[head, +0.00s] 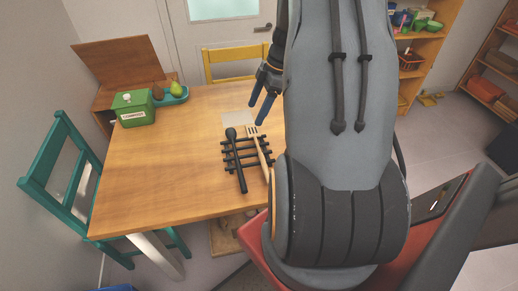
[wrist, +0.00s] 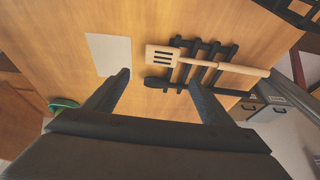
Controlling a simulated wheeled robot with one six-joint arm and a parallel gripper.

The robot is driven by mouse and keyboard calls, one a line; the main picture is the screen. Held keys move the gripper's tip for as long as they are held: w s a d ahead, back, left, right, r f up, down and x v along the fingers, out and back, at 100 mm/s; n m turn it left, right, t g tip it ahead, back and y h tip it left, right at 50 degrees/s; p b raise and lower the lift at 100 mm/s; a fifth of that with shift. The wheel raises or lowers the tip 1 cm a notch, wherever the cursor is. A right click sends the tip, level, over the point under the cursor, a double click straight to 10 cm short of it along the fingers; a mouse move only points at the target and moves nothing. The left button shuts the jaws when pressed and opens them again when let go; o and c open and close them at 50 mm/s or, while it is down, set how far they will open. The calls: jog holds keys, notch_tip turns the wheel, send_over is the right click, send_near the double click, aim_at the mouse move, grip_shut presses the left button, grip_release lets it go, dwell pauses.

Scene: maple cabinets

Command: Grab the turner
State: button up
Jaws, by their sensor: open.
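The turner (head: 260,148) is wooden with a slotted head. It lies on a black rack (head: 230,163) on the wooden table (head: 170,180), beside a black ladle-like utensil (head: 240,172). In the wrist view the turner (wrist: 205,62) lies across the rack bars, its slotted head towards the left. My gripper (head: 262,108) is open and empty, above the table's far right part. In the wrist view my gripper's fingers (wrist: 160,80) are spread apart, with the turner's head beyond them. My arm hides the table's right side in the head view.
A green box (head: 134,108) and a blue tray (head: 172,96) with fruit stand at the table's far left. A pale sheet (head: 234,118) lies behind the rack. A teal chair (head: 65,185) and a yellow chair (head: 232,55) stand around the table. The table's left middle is clear.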

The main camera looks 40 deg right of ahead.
aim_at(247, 131)
jog(key=shift+p+x, duration=1.5)
jog(key=shift+x, duration=2.3)
jog(key=shift+s, duration=0.1)
jog(key=c, duration=1.2)
jog(key=shift+o, duration=0.2)
